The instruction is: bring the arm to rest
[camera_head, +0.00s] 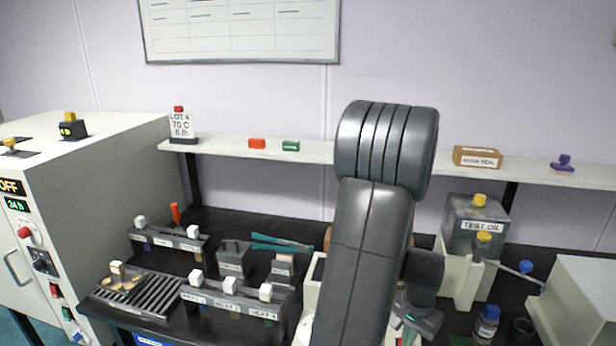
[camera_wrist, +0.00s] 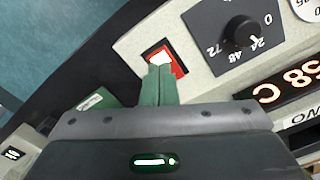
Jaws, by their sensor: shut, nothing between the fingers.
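My gripper (camera_wrist: 158,84) shows in the wrist view with its two green fingers together and nothing between them. The fingertips are right at a red and white rocker switch (camera_wrist: 163,58) on a pale panel; I cannot tell whether they touch it. In the head view my dark arm rises in the middle and bends over at the top. The fingertips cannot be made out there.
In the wrist view a black dial (camera_wrist: 241,32) and a lit display (camera_wrist: 288,87) sit right of the switch. In the head view a white cabinet (camera_head: 100,185) stands left, a shelf (camera_head: 300,151) runs behind, and the oil tank (camera_head: 476,226) is right.

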